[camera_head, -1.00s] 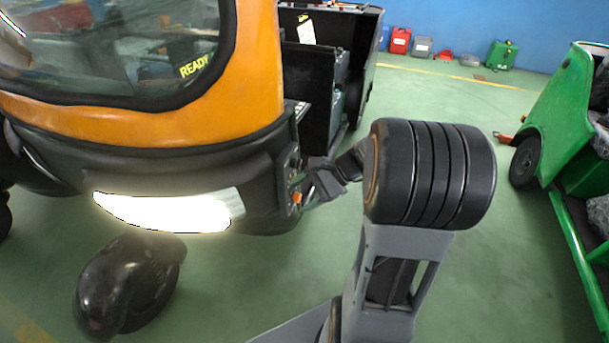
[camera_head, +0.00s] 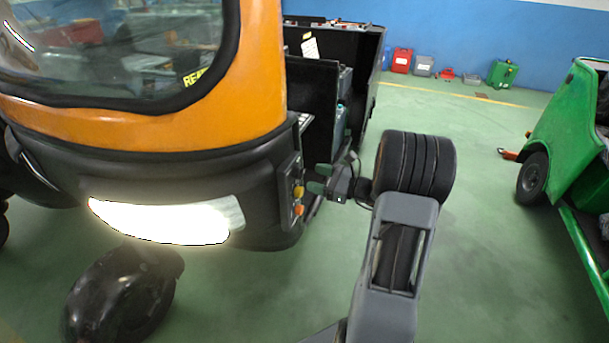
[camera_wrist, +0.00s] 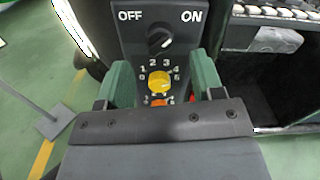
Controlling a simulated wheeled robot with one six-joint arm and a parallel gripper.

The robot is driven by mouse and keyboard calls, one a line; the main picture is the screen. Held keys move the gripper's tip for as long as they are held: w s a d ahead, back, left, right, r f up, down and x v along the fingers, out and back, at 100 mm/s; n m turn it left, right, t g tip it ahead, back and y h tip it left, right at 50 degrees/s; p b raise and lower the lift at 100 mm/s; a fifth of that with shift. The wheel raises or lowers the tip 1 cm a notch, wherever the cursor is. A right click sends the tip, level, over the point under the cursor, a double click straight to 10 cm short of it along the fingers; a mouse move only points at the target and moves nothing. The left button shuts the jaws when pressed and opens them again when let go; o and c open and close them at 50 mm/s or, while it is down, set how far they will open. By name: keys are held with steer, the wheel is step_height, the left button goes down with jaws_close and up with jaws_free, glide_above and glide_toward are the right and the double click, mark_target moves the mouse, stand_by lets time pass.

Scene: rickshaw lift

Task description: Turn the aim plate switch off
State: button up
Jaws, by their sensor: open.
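The black switch plate (camera_wrist: 132,28) is at the top centre of the wrist view, with white OFF at its upper left and ON at its upper right. Its round black switch knob (camera_wrist: 159,39) sits between and below the words; I cannot tell surely which word it points to. Below it are a yellow numbered dial (camera_wrist: 159,82) and an orange knob (camera_wrist: 160,101) partly hidden by my gripper. My gripper (camera_wrist: 163,80) is open and empty, its green fingers either side of the yellow dial in the picture. In the head view my gripper (camera_head: 316,179) is just right of the panel (camera_head: 290,195); contact is unclear.
A green vehicle (camera_head: 565,125) stands at right. Green floor (camera_head: 490,230) is clear between them. Several cases line the blue wall.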

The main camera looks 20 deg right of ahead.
mark_target(299, 173)
steer(key=shift+x, duration=2.25)
steer(key=c, duration=0.9)
